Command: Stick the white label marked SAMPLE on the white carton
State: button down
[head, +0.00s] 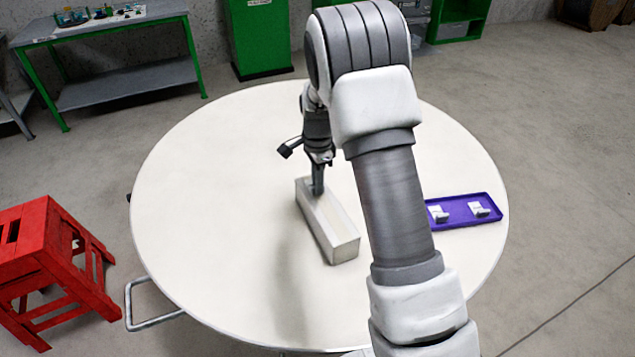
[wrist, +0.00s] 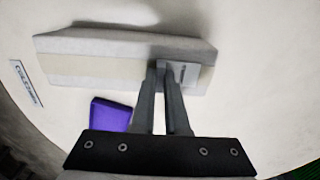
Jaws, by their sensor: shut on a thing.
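The white carton (head: 335,232) is a long box lying near the middle of the round table. It fills the upper part of the wrist view (wrist: 90,65), with a cream band along it. My gripper (head: 317,190) points down at the carton's far end. In the wrist view my gripper (wrist: 163,72) is shut on a small pale grey-white label (wrist: 186,74) with a dark mark. The label overlaps the carton's face near one end; I cannot tell whether it touches. Its word is too small to read.
A purple tray (head: 460,222) with two small white pieces stands at the table's right; part of a purple thing (wrist: 110,115) shows in the wrist view. A printed strip (wrist: 27,83) lies left of the carton. The round table (head: 210,220) is clear at left. A red stool (head: 50,260) stands beside it.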

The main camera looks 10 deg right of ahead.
jog(key=shift+f, duration=0.15)
jog(key=c, duration=0.8)
grip_release()
jog(key=shift+o, duration=0.2)
jog(key=shift+r+p, duration=2.6)
jog(key=shift+r, duration=1)
